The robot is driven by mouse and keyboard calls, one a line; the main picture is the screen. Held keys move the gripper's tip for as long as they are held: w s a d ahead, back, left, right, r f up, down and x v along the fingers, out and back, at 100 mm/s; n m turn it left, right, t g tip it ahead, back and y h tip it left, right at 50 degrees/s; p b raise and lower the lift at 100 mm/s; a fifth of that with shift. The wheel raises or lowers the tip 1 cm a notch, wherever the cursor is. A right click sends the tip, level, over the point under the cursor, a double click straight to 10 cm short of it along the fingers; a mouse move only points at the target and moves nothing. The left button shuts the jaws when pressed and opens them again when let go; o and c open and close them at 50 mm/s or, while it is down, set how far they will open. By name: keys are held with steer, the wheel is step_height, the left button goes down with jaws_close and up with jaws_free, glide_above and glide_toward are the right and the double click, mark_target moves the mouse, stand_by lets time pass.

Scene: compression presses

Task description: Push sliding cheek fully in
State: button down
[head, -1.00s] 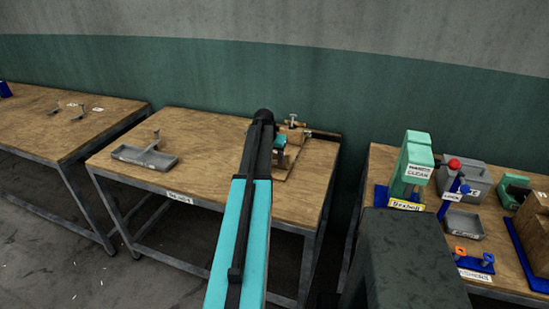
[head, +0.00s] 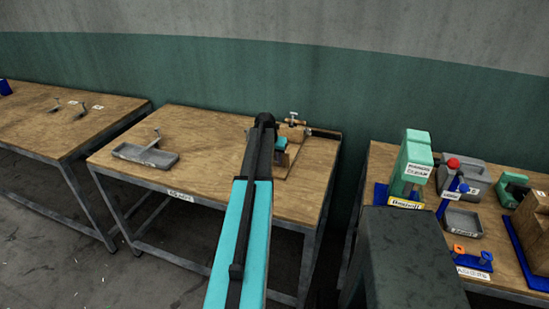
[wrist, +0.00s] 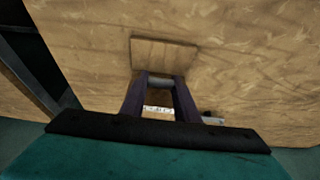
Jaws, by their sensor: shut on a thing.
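The press fixture (head: 293,137) stands at the far right of the middle table, with a wooden block and a small upright screw handle. My arm partly covers it, and I cannot clearly tell the sliding cheek from its other parts. In the wrist view, my gripper (wrist: 161,84) has two dark fingers closed on a short grey round bar (wrist: 160,81). A flat wooden piece (wrist: 165,55) lies just beyond the fingertips. I cannot tell whether the bar belongs to the cheek. A white label (wrist: 158,110) shows between the fingers.
A grey tray (head: 133,153) with an upright handle lies on the left of the middle table (head: 205,155). The right table carries a green press (head: 412,165), a grey bin (head: 462,223) and blue stands. The middle of the table is clear.

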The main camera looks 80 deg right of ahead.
steer(key=shift+s+d+b, duration=0.25)
steer(key=shift+d+b, duration=0.2)
steer(key=shift+d, duration=0.65)
steer(key=shift+s+d+b, duration=0.2)
steer(key=shift+d+b, duration=0.25)
steer(key=shift+d, duration=0.65)
steer(key=shift+s+d, duration=0.1)
steer(key=shift+d, duration=0.35)
steer(key=shift+r, duration=0.1)
steer(key=c, duration=1.4)
jaws_free()
steer(key=shift+s+d, duration=0.1)
steer(key=shift+d, duration=0.05)
steer(key=shift+o, duration=0.2)
steer(key=shift+a, duration=0.2)
